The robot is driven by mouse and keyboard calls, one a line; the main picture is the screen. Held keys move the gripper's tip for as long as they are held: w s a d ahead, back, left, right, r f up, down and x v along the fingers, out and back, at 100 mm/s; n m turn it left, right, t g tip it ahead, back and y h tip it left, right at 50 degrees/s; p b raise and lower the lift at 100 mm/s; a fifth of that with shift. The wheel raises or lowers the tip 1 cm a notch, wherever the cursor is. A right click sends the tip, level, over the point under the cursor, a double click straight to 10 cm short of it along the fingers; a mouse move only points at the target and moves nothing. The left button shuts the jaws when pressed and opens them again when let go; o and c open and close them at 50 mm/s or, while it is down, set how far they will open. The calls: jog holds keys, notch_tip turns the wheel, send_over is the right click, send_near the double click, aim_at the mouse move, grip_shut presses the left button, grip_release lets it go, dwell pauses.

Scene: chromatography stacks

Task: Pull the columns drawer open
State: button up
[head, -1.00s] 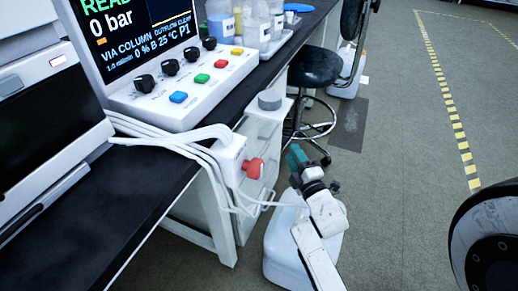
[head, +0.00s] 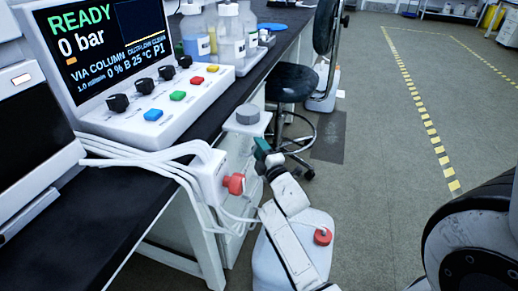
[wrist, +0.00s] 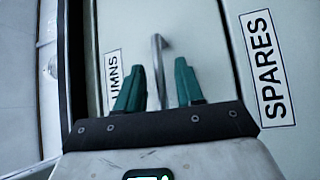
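The columns drawer (wrist: 138,30) shows in the wrist view as a pale front with a label partly hidden by a finger, ending in "UMNS". Its metal bar handle (wrist: 159,62) stands out from the front, in line with the gap between my fingers. My gripper (wrist: 159,84) is open, with one teal finger on each side of the handle in the picture. I cannot tell whether either finger touches it. In the head view my gripper (head: 263,148) is beside the bench's drawer unit, where the drawer front is mostly hidden.
A front labelled SPARES (wrist: 269,66) lies to the right in the wrist view. In the head view, a red knob (head: 234,184) and white tubes are close left of my arm. A white jug (head: 262,262) stands below it. A black stool (head: 290,82) is behind; open floor lies right.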

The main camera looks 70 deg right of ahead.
grip_shut()
dwell(0.4)
